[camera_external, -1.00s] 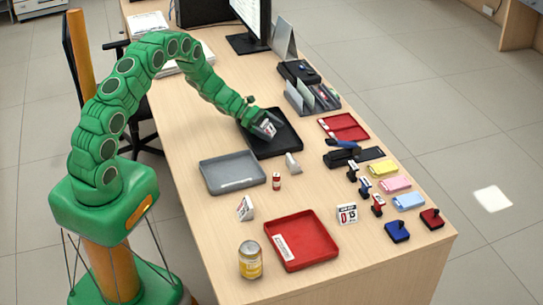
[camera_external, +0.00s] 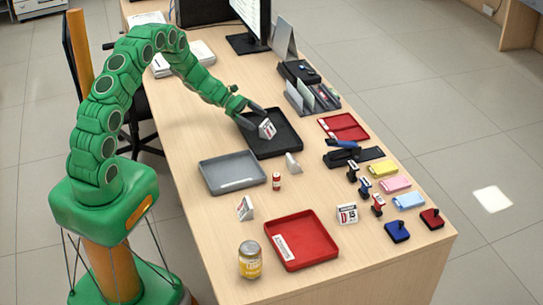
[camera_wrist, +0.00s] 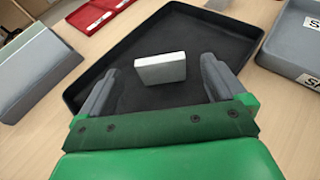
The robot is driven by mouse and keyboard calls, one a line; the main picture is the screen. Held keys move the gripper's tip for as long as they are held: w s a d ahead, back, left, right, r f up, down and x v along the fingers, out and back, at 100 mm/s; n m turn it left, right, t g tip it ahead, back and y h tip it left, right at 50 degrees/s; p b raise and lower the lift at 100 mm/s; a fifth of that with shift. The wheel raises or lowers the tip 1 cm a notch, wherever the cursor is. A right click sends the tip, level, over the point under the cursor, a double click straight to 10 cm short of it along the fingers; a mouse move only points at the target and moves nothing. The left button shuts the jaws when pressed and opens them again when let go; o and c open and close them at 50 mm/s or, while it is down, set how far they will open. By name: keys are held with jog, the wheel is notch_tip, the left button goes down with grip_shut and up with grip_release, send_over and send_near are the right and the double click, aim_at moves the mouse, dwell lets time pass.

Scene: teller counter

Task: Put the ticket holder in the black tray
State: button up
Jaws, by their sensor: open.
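The ticket holder, a small white stand with a dark and red printed face (camera_external: 267,129), stands in the black tray (camera_external: 285,143). In the wrist view the ticket holder (camera_wrist: 160,69) shows its plain pale back, upright on the floor of the black tray (camera_wrist: 222,38). My gripper (camera_external: 251,114) is open, behind and slightly above the ticket holder at the tray's left side. In the wrist view its two fingers are spread wide, one on either side of the ticket holder, with visible gaps and no contact.
A grey tray (camera_external: 232,185) lies in front of the black tray, and a red tray (camera_external: 300,262) is nearer the camera. A file rack (camera_external: 312,102) stands behind to the right. A white wedge (camera_external: 292,163) and a small red-and-white cylinder (camera_external: 276,182) stand close by.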

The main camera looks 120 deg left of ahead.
jog(key=w+r+n+g+y, duration=0.45)
jog(key=w+r+n, duration=0.45)
jog(key=w+r, duration=0.7)
jog(key=w+d+r+n+g+y, duration=0.1)
jog(key=w+d+r+n, duration=0.35)
jog(key=d, duration=0.25)
jog(key=w+d+r+n+g+y, duration=0.1)
jog(key=w+d+r+n+g, duration=0.1)
jog(key=w+d+r+n, duration=0.25)
jog(key=s+d+r+n+g+h, duration=0.1)
jog(key=s+d+n, duration=0.25)
jog(key=d, duration=0.55)
jog(key=s+d+r+n+g, duration=0.1)
jog(key=s+d+n, duration=0.25)
jog(key=d, duration=0.55)
jog(key=s+d+r+n+g+h, duration=0.1)
jog(key=s+d+n, duration=0.25)
jog(key=d, duration=0.55)
jog(key=s+d+n+g+h, duration=0.4)
jog(key=s+d+n, duration=0.3)
jog(key=s+d, duration=1.4)
jog(key=d+g, duration=0.1)
jog(key=d, duration=0.3)
jog(key=shift+s+d, duration=0.3)
jog(key=shift+d, duration=0.05)
